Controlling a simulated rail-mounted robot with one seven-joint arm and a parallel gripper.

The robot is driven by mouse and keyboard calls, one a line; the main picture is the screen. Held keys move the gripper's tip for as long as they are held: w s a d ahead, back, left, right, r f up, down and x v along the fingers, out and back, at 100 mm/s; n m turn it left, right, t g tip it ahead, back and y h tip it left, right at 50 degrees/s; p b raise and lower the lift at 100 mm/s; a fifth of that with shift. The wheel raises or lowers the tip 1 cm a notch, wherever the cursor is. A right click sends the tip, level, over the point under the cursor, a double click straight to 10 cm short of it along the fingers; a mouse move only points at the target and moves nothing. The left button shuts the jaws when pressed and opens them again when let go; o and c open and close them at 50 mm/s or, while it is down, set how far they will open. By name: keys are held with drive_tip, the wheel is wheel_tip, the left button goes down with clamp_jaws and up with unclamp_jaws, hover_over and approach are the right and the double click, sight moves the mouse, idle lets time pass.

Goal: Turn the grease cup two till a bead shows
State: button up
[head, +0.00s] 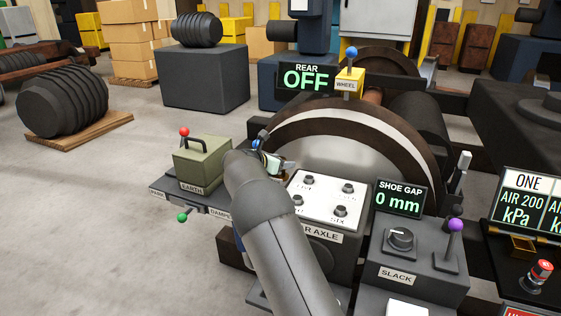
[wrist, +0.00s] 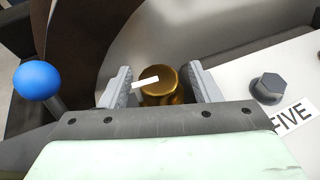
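A brass cup (wrist: 160,88) with a white pointer mark on its top sits between the two fingers of my gripper (wrist: 160,84) in the wrist view. My gripper is open, with a finger on each side of the cup and a small gap showing at each side. No number label for this cup is visible. In the head view my gripper (head: 268,162) is at the left edge of the white plate (head: 325,206) on the axle box, and my arm hides the cup there.
The white plate bears several dark bolts; one bolt (wrist: 268,88) stands beside a FIVE label (wrist: 293,119). A blue-knobbed lever (wrist: 38,82) is left of my gripper. A green EARTH box (head: 203,160), a SLACK box (head: 398,262) and a large wheel (head: 365,135) surround the plate.

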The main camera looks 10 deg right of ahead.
drive_tip(key=p+v, duration=0.2)
drive_tip(key=v, duration=1.5)
drive_tip(key=shift+a+p, duration=0.15)
drive_tip(key=shift+p, duration=0.15)
drive_tip(key=shift+s, duration=0.15)
